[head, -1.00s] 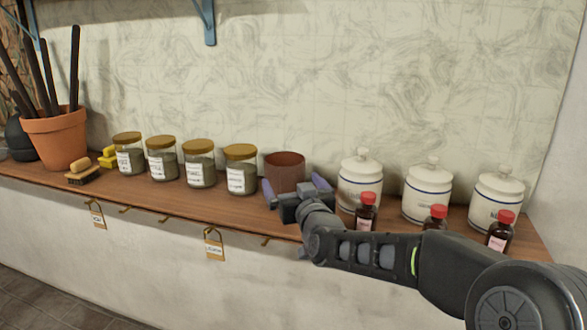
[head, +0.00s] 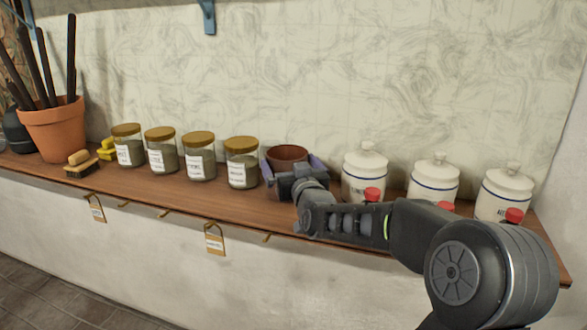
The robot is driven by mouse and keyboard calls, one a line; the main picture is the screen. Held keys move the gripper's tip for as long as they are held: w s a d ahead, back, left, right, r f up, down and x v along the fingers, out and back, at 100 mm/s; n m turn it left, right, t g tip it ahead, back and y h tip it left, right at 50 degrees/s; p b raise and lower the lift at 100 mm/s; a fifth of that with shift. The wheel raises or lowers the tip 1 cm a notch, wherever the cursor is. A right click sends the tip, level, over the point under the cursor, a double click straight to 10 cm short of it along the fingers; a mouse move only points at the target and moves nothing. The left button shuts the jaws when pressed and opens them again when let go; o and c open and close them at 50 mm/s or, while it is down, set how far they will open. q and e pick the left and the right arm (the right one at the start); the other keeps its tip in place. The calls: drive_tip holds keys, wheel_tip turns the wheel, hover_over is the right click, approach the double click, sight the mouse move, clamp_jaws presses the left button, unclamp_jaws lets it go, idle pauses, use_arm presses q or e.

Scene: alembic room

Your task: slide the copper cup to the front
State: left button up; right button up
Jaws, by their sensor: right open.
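The copper cup (head: 287,154) is a reddish-brown, open-topped cup. It stands upright on the wooden shelf (head: 190,200), between the rightmost lidded glass jar and the leftmost white canister. My right gripper (head: 292,171) reaches in from the right and is open, with one finger on each side of the cup. The palm hides the cup's lower front. I cannot tell whether the fingers touch it. My left gripper is not in view.
Several glass jars (head: 201,158) with tan lids stand left of the cup. White canisters (head: 365,175) stand to the right, with red-capped bottles (head: 372,194) partly hidden behind my arm. The shelf in front of the jars is clear. Brushes and a terracotta pot (head: 58,130) are at far left.

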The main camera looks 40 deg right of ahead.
sight(271, 166)
drive_tip(key=shift+x, duration=1.55)
drive_tip(key=shift+c, duration=0.2)
drive_tip(key=c, duration=1.4)
drive_tip(key=shift+a, duration=0.1)
drive_tip(key=shift+s+a+p, duration=0.2)
drive_tip(key=shift+s+a, duration=0.6)
drive_tip(key=shift+a, duration=0.3)
drive_tip(key=shift+s+a+p, duration=0.2)
drive_tip(key=shift+s+a, duration=0.6)
drive_tip(key=shift+a, duration=0.3)
drive_tip(key=shift+s+a+p, duration=0.2)
drive_tip(key=shift+s+a, duration=0.6)
drive_tip(key=shift+a, duration=0.3)
